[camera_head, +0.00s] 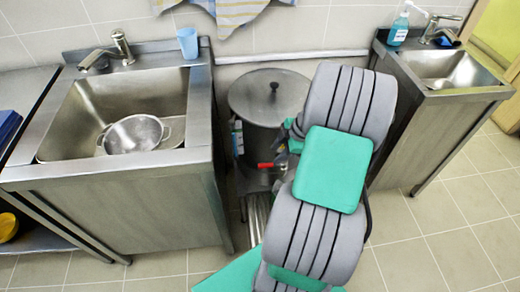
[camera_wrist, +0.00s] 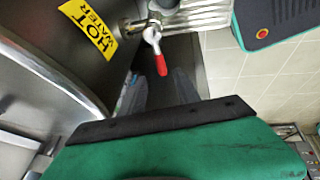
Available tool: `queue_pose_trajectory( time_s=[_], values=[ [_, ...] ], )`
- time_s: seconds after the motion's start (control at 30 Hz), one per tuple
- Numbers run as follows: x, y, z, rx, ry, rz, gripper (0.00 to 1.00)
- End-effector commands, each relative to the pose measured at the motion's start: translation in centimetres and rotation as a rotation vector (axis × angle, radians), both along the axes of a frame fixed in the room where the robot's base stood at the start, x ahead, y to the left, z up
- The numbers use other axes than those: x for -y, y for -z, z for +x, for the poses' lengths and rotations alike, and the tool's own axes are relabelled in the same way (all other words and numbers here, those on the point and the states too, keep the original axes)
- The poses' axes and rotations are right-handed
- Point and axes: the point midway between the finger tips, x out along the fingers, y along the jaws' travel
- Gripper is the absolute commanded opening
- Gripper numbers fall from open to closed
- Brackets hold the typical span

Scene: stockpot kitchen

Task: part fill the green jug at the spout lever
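A steel stockpot (camera_head: 262,105) with a lid stands between the two sink units. Its spout lever (camera_head: 266,165) is red and low on its front. In the wrist view the red lever (camera_wrist: 161,64) hangs down from a metal tap, beside the pot's wall (camera_wrist: 85,75) with a yellow "HOT WATER" label. My gripper (camera_wrist: 160,92) is just below the lever in that picture. In the head view my arm covers the gripper. I cannot make out the green jug in either view.
A sink (camera_head: 120,95) at left holds a colander (camera_head: 134,134), with a blue cup (camera_head: 188,43) behind it. A smaller sink (camera_head: 450,70) with a soap bottle (camera_head: 398,29) stands at right. The tiled floor (camera_head: 430,235) at the right front is clear.

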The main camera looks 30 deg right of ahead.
Motion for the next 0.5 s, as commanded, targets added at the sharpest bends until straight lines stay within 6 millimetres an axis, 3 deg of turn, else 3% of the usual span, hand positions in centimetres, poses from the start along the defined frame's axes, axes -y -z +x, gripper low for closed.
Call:
queue_pose_trajectory(
  time_s=[0.3, 0.5],
  values=[
    [-2.3, 5.3, 2.1, -0.003, -0.02, 0.0, 0.38],
    [-2.6, 6.8, 2.8, -0.001, -0.017, -0.002, 0.38]
  ],
)
